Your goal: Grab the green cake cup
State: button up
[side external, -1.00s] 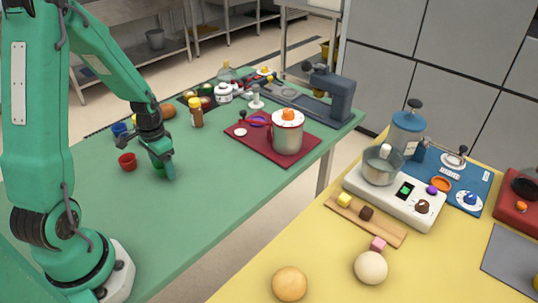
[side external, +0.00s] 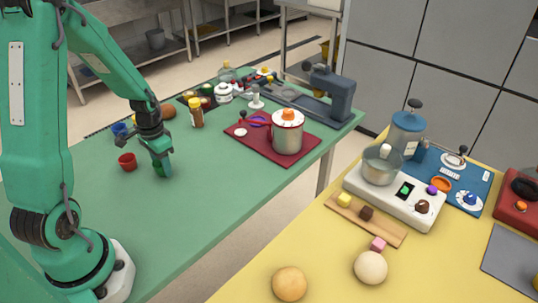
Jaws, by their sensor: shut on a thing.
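The green cake cup (side external: 158,171) is a small dark green shape on the green table, largely hidden by my gripper's fingers. My gripper (side external: 162,169) points down at the table and is shut on the green cake cup. I cannot tell whether the cup touches the table or is slightly raised.
A red cup (side external: 127,161) stands just left of my gripper, and a blue cup (side external: 119,129) is behind it. A yellow-capped bottle (side external: 196,113) stands behind to the right. A pot (side external: 287,132) sits on a red mat (side external: 303,148). The table's front is clear.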

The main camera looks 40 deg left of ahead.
jog(key=shift+r, duration=0.7)
notch_tip(320, 180, up, 2)
jog(key=shift+r, duration=0.1)
jog(key=d+r, duration=0.6)
jog(key=d, duration=0.5)
jog(key=shift+d+r, duration=0.35)
jog(key=shift+r, duration=0.05)
jog(key=shift+w, duration=0.1)
